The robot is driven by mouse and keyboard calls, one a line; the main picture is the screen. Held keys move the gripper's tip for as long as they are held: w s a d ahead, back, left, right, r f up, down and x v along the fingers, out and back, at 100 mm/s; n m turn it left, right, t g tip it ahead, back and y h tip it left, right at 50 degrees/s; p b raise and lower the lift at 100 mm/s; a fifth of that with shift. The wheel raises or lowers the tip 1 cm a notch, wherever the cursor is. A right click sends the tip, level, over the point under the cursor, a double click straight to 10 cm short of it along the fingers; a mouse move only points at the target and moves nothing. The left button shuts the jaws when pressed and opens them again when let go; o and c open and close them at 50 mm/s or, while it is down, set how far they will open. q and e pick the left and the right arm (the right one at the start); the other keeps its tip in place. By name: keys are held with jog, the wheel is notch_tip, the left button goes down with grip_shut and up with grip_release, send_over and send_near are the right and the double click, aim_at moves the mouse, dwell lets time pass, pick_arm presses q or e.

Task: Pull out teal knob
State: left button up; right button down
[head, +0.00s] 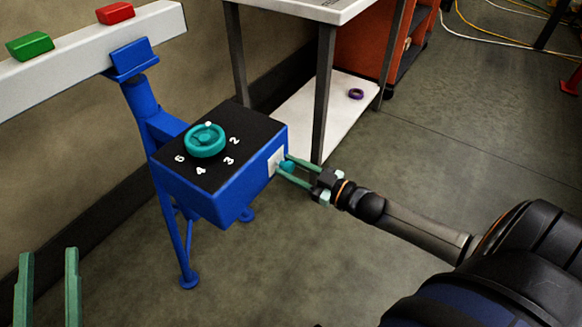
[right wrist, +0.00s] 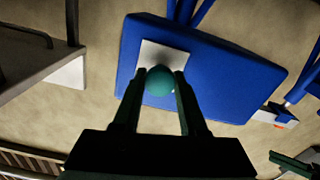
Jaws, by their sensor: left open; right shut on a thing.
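The teal knob (head: 287,167) sits on a white plate (head: 274,161) on the right side of the blue box (head: 250,177). My right gripper (head: 284,168) reaches in from the right, its fingers on either side of the knob. In the right wrist view the round knob (right wrist: 159,81) lies between the fingertips (right wrist: 160,85) of my right gripper, in front of the white plate (right wrist: 168,57). How far the knob stands out from the plate is hard to tell. My left gripper (head: 48,258) is open and empty at the lower left, away from the box.
A teal dial (head: 206,140) with white numbers is on the box's black top. A blue stand (head: 150,115) holds the box beside a white beam (head: 70,57) with green (head: 30,45) and red (head: 115,13) blocks.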

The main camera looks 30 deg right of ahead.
aim_at(292, 169)
jog(key=shift+s, duration=0.1)
jog(key=p+v, duration=0.2)
jog(key=v, duration=0.1)
jog(key=shift+f, duration=0.1)
pick_arm(q)
notch_tip(292, 169, down, 12)
jog(key=w+n+g+y, duration=0.1)
jog(key=n+g+y, duration=0.2)
jog(key=g, duration=0.1)
jog(key=shift+a+f+g, duration=0.25)
jog(key=shift+a+g, duration=0.15)
jog(key=shift+a, duration=0.05)
pick_arm(e)
jog(key=shift+d, duration=0.1)
pick_arm(q)
jog(key=shift+r, duration=0.1)
pick_arm(e)
jog(key=shift+c, duration=2.2)
grip_release()
jog(key=shift+s, duration=0.1)
